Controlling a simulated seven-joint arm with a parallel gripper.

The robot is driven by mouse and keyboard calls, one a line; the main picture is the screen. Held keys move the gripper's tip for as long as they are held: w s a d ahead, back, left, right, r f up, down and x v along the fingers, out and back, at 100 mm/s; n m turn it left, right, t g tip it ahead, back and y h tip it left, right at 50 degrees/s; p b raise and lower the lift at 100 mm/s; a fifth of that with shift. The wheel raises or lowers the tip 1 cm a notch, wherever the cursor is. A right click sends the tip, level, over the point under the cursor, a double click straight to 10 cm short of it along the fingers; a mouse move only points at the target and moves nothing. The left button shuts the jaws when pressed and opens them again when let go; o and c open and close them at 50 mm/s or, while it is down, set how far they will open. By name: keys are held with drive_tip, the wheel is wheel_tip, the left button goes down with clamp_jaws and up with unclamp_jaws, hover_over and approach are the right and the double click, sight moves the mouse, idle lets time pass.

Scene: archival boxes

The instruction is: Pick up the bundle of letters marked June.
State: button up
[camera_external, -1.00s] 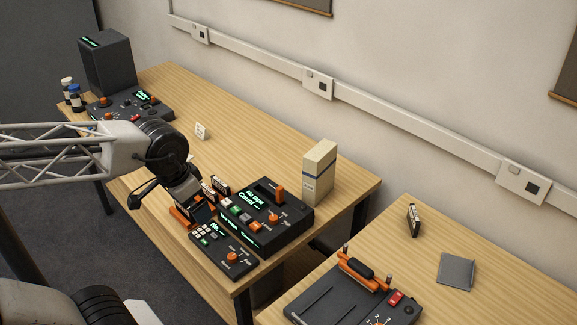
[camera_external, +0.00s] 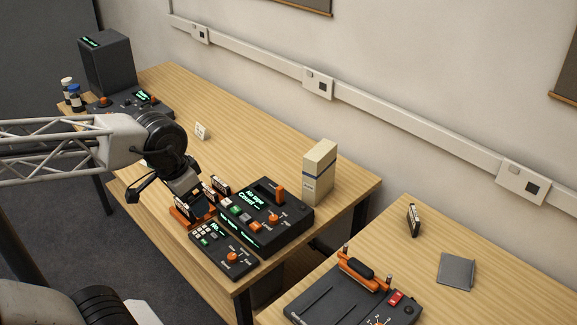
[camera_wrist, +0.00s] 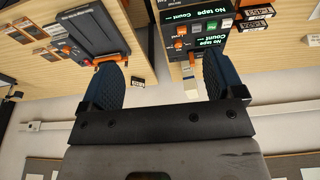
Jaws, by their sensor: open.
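I cannot make out a bundle of letters marked June in either view. My gripper (camera_external: 186,190) is open, with nothing visible between its fingers. In the external view it is just above an orange rack (camera_external: 192,217) holding small dark upright pieces, partly hidden by it. In the wrist view the two blue-black fingers of my gripper (camera_wrist: 160,76) stand wide apart. Small labelled pieces (camera_wrist: 253,26) lie at the upper right there, their print too small to read surely.
A black console (camera_external: 265,215) reading "No tape Count" and a keypad unit (camera_external: 223,250) stand close right of the rack. A cream box (camera_external: 319,172) stands behind. A gap separates this table from the right one, which holds a dark device (camera_external: 335,298). The table's middle is mostly clear.

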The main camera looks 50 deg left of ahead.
drive_tip(key=w+v, duration=0.1)
drive_tip(key=v, duration=0.3)
drive_tip(key=m+t+y, duration=0.3)
drive_tip(key=m+t, duration=1.2)
drive_tip(key=m, duration=1.9)
hover_over(309, 162)
drive_tip(key=s+d, duration=0.1)
drive_tip(key=s, duration=0.4)
wheel_tip(309, 162, down, 22)
drive_tip(key=shift+r, duration=0.2)
drive_tip(key=shift+w, duration=0.15)
